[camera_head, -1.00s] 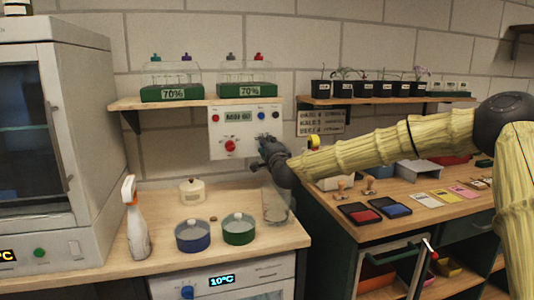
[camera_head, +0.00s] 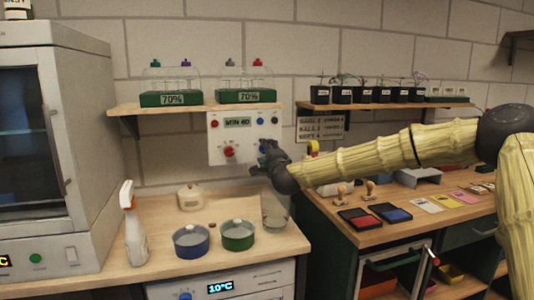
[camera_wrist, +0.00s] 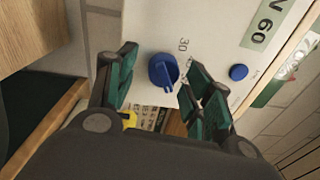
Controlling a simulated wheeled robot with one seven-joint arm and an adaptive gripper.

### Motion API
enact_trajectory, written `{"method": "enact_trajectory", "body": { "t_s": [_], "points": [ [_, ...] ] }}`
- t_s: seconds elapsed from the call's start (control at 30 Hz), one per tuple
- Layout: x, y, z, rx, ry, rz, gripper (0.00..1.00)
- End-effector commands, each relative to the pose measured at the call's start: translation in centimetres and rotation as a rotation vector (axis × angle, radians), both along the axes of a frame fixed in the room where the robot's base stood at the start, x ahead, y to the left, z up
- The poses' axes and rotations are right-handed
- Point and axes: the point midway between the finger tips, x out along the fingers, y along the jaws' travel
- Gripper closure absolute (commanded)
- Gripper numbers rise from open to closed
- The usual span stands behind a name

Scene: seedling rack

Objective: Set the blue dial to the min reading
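The blue dial (camera_wrist: 163,72) is a round knob with a raised grip bar on the white control panel (camera_wrist: 140,25). It sits between the two dark green fingers of my gripper (camera_wrist: 161,66) in the wrist view. The fingers are spread, with a gap visible on each side of the knob. A "30" mark shows beside the dial; I see no min mark there. In the head view my gripper (camera_head: 266,150) is at the right edge of the panel (camera_head: 220,151), and the dial is mostly hidden behind it. The display (camera_head: 238,123) reads "MIN 60".
A red dial (camera_head: 230,151) and small red and blue buttons share the panel. A wooden shelf (camera_head: 190,107) is just above it. Below, a clear glass jar (camera_head: 275,211), blue pot (camera_head: 191,241) and green pot (camera_head: 238,236) stand on the counter.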

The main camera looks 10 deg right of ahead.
Motion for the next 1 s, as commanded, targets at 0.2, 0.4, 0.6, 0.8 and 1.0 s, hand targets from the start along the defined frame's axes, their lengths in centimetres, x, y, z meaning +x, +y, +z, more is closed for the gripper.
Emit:
{"method": "enact_trajectory", "body": {
  "t_s": [0.2,0.4,0.6,0.8,1.0],
  "points": [
    [0.0,0.1,0.2,0.000,-0.002,0.002,0.48],
    [-1.1,0.0,0.2,0.000,-0.002,0.002,0.48],
    [-4.4,0.0,0.0,0.001,-0.003,0.002,0.48],
    [-8.1,0.0,-0.2,0.001,-0.002,0.002,0.48],
    [-10.8,-0.1,-0.4,0.001,-0.001,0.001,0.48]
  ]
}}
